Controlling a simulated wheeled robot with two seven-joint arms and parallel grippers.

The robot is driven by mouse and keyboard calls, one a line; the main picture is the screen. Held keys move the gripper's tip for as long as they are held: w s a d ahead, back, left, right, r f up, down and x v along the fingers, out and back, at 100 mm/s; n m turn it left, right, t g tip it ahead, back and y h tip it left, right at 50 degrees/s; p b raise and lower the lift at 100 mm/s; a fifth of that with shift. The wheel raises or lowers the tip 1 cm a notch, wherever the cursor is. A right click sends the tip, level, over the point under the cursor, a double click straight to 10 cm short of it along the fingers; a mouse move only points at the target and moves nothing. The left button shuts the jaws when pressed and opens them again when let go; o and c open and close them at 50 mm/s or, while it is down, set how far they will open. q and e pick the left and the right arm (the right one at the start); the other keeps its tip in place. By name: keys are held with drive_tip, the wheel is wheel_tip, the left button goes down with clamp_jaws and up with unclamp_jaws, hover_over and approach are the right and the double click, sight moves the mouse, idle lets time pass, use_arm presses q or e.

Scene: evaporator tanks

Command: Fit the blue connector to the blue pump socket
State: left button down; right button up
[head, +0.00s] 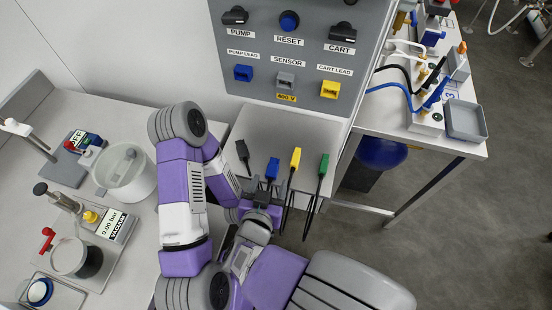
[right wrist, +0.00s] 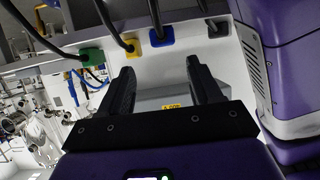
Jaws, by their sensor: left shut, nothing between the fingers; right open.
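The blue connector (head: 272,168) is in the row of leads at the front edge of the pale shelf, between the grey and yellow connectors. The blue pump socket (head: 243,72) is on the grey panel above, under the PUMP LEAD label, with nothing in it. My right gripper (head: 262,190) is open and empty just below the blue connector. In the right wrist view the blue connector (right wrist: 162,37) lies beyond the open fingertips (right wrist: 160,67), not between them. My left gripper (head: 228,238) is shut and empty, lower and to the left, partly hidden by arm links.
The panel also has a grey sensor socket (head: 285,80) and a yellow cart socket (head: 330,89). My left arm stands close left of the shelf (head: 262,122). Lab equipment crowds the left bench.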

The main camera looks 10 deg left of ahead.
sight(273, 168)
drive_tip(key=b+x, duration=0.1)
drive_tip(key=x, duration=0.1)
drive_tip(key=b+x, duration=0.2)
drive_tip(key=x, duration=0.1)
drive_tip(key=shift+w+a+f, duration=0.15)
drive_tip(key=shift+a+f, duration=0.15)
drive_tip(key=shift+f, duration=0.2)
drive_tip(key=shift+w+f+b, duration=0.15)
drive_tip(key=shift+w+b, duration=0.25)
drive_tip(key=shift+w, duration=0.15)
drive_tip(key=c, duration=1.1)
